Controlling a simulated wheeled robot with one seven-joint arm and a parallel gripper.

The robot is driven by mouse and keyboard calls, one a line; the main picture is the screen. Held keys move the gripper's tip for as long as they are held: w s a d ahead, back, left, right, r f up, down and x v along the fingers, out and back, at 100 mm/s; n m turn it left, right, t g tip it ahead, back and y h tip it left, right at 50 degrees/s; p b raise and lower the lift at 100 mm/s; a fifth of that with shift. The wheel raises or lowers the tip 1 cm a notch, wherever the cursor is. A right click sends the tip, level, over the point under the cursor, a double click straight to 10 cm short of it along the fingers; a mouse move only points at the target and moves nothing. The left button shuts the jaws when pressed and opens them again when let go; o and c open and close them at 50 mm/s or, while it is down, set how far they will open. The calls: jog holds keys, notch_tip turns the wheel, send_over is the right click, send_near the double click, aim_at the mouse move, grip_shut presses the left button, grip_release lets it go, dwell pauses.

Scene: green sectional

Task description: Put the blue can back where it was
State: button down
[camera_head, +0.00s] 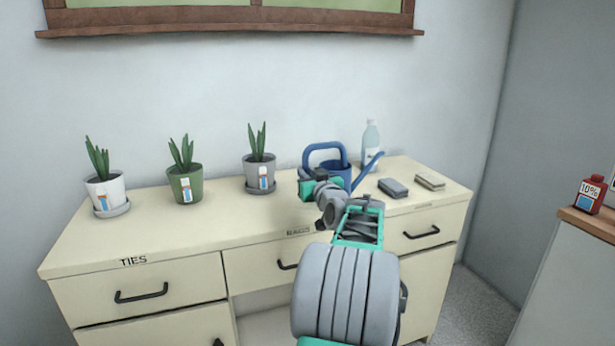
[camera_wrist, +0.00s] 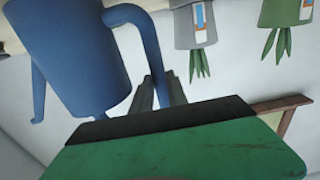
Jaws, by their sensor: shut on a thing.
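The blue can is a watering can (camera_head: 343,172) with a looped handle and a long spout to the right, over the right half of the cream desk (camera_head: 225,225). In the wrist view, the can (camera_wrist: 70,50) hangs upside down in the picture, left of my gripper (camera_wrist: 157,92). My gripper is shut on the can's handle, with the grey fingers at the handle's outer side. In the head view, my gripper (camera_head: 310,177) is at the can's left. My arm hides the can's lower part, so I cannot tell whether its base touches the desk.
Three potted plants, in white (camera_head: 106,195), green (camera_head: 185,184) and grey (camera_head: 260,175) pots, stand left of the can. A clear bottle (camera_head: 371,148) stands behind its spout. A dark block (camera_head: 393,188) and a pale block (camera_head: 430,181) lie to the right. Bare desktop lies in front of the pots.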

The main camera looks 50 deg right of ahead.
jog(key=shift+r, duration=0.25)
jog(key=shift+f, duration=0.15)
jog(key=c, duration=1.7)
grip_release()
jog(key=shift+f, duration=0.1)
jog(key=o, duration=0.4)
